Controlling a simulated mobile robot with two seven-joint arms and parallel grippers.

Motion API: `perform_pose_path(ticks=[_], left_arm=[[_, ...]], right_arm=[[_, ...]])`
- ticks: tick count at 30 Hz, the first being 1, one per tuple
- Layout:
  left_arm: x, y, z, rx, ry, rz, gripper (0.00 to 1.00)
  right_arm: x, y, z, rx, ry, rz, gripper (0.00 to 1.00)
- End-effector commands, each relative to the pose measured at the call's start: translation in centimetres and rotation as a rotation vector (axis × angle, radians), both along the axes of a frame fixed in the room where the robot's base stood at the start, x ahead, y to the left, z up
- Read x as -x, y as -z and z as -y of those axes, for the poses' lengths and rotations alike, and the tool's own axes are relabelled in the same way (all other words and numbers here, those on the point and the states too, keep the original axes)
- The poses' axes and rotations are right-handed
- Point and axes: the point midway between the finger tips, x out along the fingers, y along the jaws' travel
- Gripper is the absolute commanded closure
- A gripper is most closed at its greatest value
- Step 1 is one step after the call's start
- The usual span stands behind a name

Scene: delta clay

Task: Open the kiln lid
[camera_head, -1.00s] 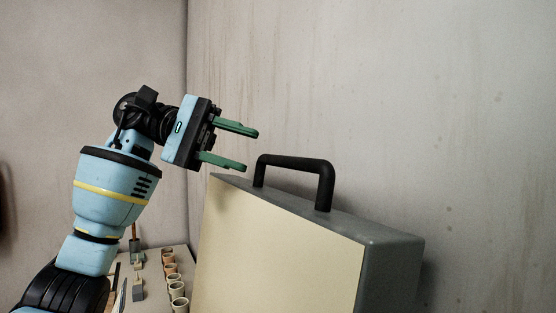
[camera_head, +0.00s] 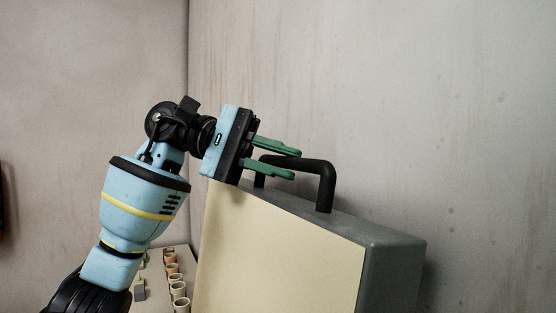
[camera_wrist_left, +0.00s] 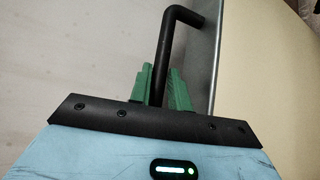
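The kiln lid (camera_head: 285,245) stands raised and steeply tilted, its cream face towards me and its grey edge on top. A black bar handle (camera_head: 325,180) is fixed on that grey edge. My left gripper (camera_head: 295,164) is at the left part of the handle, with its green fingers on either side of the bar. In the left wrist view the handle (camera_wrist_left: 166,50) runs between the two fingers (camera_wrist_left: 153,88), which sit close against it. The fingers hide part of the handle. The kiln body below is out of view. My right gripper is not in view.
A shelf or table at the lower left holds a row of small pots (camera_head: 177,288) and a few small tools. A bare wall (camera_head: 450,120) stands behind and right of the lid. The space above the lid is clear.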

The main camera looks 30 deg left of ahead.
Motion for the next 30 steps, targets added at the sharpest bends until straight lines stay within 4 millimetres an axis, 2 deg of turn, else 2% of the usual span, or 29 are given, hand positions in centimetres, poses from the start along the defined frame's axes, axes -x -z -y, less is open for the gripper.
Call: perform_pose_path(ticks=[1,4,14,17,24,30], left_arm=[[0.0,0.0,0.0,0.000,0.000,0.000,0.88],[0.0,0.0,0.0,0.000,-0.001,0.000,1.00],[0.6,0.0,-0.6,0.010,-0.003,0.012,1.00],[2.2,0.0,-1.8,0.031,-0.004,0.044,1.00],[8.3,0.0,-5.4,0.095,-0.007,0.152,1.00],[12.9,0.4,-8.1,0.146,-0.006,0.233,1.00]], right_arm=[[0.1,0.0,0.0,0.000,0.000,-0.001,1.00],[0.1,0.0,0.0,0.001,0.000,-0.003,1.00],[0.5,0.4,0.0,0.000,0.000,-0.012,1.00],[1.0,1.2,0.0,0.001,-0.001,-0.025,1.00],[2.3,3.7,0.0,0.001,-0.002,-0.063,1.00],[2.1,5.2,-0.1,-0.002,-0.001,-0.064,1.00]])
